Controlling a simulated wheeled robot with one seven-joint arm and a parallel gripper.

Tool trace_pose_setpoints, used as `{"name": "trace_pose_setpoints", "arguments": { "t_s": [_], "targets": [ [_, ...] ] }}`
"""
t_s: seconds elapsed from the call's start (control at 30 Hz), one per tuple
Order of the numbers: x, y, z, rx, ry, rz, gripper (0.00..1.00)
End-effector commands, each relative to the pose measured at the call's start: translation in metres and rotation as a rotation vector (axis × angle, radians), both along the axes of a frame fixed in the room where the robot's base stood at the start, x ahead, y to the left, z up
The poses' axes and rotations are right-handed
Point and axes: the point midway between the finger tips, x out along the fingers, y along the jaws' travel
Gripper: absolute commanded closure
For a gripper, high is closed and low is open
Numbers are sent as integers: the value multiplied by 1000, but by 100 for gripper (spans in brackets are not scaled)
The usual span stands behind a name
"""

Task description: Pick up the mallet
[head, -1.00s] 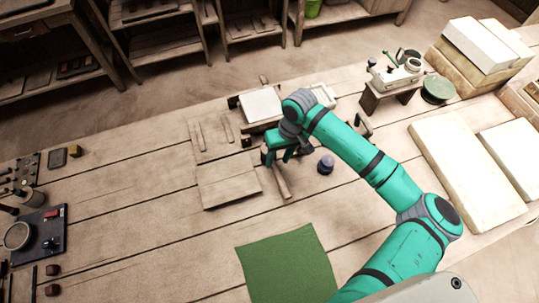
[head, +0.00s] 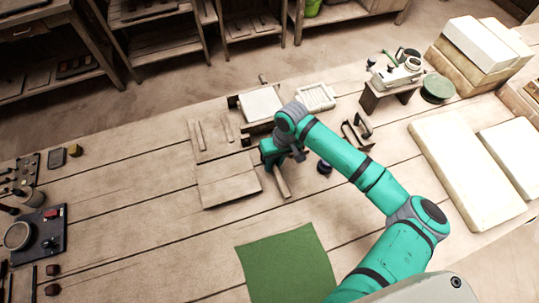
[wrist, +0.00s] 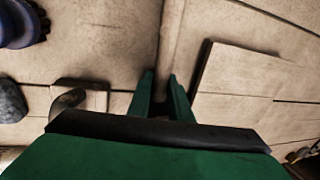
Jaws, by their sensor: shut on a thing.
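The mallet (head: 283,182) shows in the head view as a short wooden handle slanting out from beneath my gripper (head: 273,162), just right of the flat boards. The rest of it is hidden by the gripper and wrist. My gripper is low over the bench and shut on the mallet. In the wrist view the two green fingers (wrist: 163,88) are close together, with a dark part between them mostly hidden by the gripper body. I cannot tell whether the mallet is clear of the bench top.
A wooden board (head: 229,188) lies just left of the gripper. A dark blue round thing (head: 324,167) stands close on the right, partly behind my arm. A white slab (head: 260,104) and a white ribbed tray (head: 316,97) are behind. A green mat (head: 287,266) lies in front.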

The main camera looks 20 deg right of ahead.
Motion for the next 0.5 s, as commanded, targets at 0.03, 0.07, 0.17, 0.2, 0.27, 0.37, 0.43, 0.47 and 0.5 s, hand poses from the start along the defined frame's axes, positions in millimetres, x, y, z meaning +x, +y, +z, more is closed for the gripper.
{"name": "trace_pose_setpoints", "arguments": {
  "t_s": [0.03,0.07,0.17,0.2,0.27,0.37,0.43,0.47,0.5],
  "targets": [
    [0,0,1,0,-1,0,100],
    [0,0,1,0,-1,0,100],
    [0,0,2,0,-1,0,100],
    [0,0,3,0,-1,1,100],
    [0,0,8,0,-1,1,100],
    [1,-1,20,-2,-2,2,100],
    [1,-1,34,-2,-3,1,100],
    [-4,2,38,0,-3,3,100],
    [-10,6,46,0,-4,3,100]
  ]
}}
